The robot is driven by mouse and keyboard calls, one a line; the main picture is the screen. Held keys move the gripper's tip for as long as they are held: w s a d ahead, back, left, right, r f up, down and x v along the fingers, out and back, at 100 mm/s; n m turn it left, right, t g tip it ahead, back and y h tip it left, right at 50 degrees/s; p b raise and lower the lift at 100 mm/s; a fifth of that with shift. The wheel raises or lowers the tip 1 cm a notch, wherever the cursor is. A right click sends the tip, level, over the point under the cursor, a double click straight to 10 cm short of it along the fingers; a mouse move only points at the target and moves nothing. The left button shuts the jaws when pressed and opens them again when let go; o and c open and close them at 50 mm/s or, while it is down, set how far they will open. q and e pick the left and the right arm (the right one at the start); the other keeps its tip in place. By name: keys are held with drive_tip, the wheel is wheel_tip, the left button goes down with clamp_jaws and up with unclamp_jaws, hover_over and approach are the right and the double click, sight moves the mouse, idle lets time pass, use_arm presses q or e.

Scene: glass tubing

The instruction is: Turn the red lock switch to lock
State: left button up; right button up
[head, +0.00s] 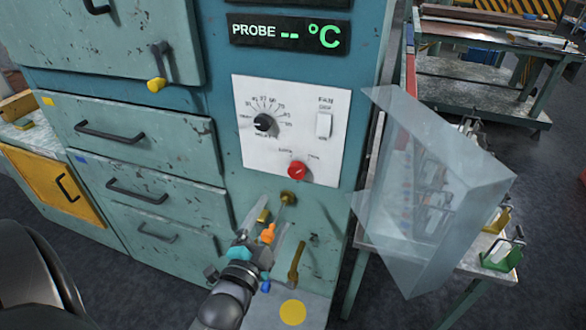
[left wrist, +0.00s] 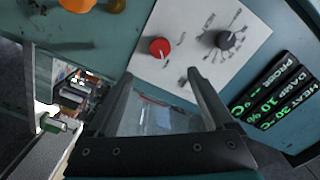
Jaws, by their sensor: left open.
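The red lock switch (head: 298,170) is a round red knob at the lower right of a white control panel (head: 250,150) on the teal cabinet. Small labels flank it, too small to read. A pale line crosses its face at a slant. My left gripper (head: 263,212) is below the panel, apart from the knob, with its fingers spread and nothing between them. In the left wrist view the red knob (left wrist: 159,48) lies beyond the open fingertips (left wrist: 160,80), between them and nearer the left one. My right gripper is not in view.
A black dial (head: 264,122) and a white rocker switch (head: 323,125) share the panel. A brass knob (head: 288,198) and a brass lever (head: 296,265) sit below it, close to my gripper. A clear angled shield (head: 440,190) stands out at the right. Drawers with handles are at the left.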

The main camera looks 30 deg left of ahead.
sight(295, 174)
use_arm(q)
drive_tip(key=x, duration=1.5)
drive_tip(key=shift+w+d+r, duration=0.1)
drive_tip(key=shift+w, duration=0.05)
drive_tip(key=shift+c, duration=0.2)
drive_tip(key=c, duration=1.3)
